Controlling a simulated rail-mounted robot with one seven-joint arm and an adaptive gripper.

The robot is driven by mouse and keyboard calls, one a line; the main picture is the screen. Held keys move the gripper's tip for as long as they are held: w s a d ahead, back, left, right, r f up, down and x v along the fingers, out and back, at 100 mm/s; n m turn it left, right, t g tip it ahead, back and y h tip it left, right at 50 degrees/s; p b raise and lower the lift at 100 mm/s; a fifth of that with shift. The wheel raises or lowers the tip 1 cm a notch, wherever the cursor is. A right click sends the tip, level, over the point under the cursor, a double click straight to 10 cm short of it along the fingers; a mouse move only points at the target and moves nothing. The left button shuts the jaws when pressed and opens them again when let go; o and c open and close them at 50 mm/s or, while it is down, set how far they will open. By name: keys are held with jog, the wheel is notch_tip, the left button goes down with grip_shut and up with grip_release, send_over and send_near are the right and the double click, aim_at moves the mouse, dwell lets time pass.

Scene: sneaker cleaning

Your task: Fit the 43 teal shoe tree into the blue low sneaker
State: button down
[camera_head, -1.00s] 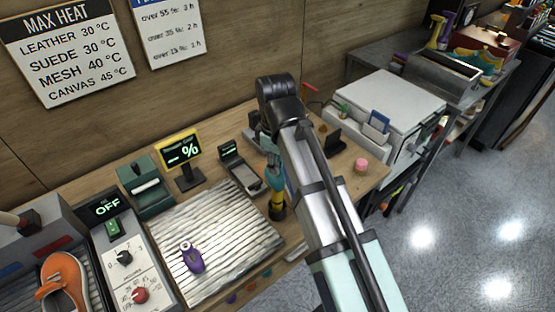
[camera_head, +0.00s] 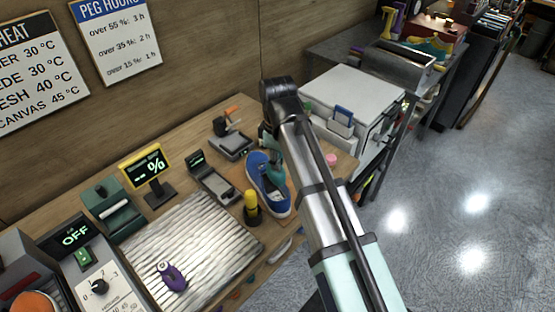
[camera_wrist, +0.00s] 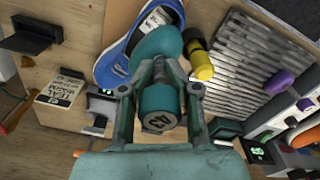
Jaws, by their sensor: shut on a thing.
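The blue low sneaker (camera_head: 266,190), with a white sole, stands on the bench in the head view, just left of my arm. In the wrist view the sneaker (camera_wrist: 112,62) is at the upper middle, partly covered by the shoe tree. My gripper (camera_wrist: 160,78) is shut on the teal shoe tree (camera_wrist: 158,108), whose near end shows the number 43. The tree's rounded front part overlaps the sneaker's opening in the wrist view; I cannot tell whether it is inside or above it. My arm largely hides the gripper in the head view.
A yellow and black bottle (camera_head: 251,208) stands close beside the sneaker. Left of it lie a ribbed mat (camera_head: 205,235) with a purple tool (camera_head: 172,276) and a small grey device (camera_head: 215,186). A white box-shaped unit (camera_head: 352,100) stands right of the bench.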

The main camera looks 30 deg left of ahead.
aim_at(278, 172)
jog(key=shift+r, duration=0.1)
jog(key=shift+f+b, duration=0.9)
jog(key=shift+f, duration=2.1)
jog(key=shift+p, duration=0.8)
jog(key=shift+f+b, duration=1.1)
jog(key=shift+f, duration=1.95)
jog(key=c, duration=0.8)
grip_release()
jog(key=shift+o, duration=0.2)
jog(key=shift+r, duration=0.15)
notch_tip(278, 172, up, 12)
jog(key=shift+f, duration=0.1)
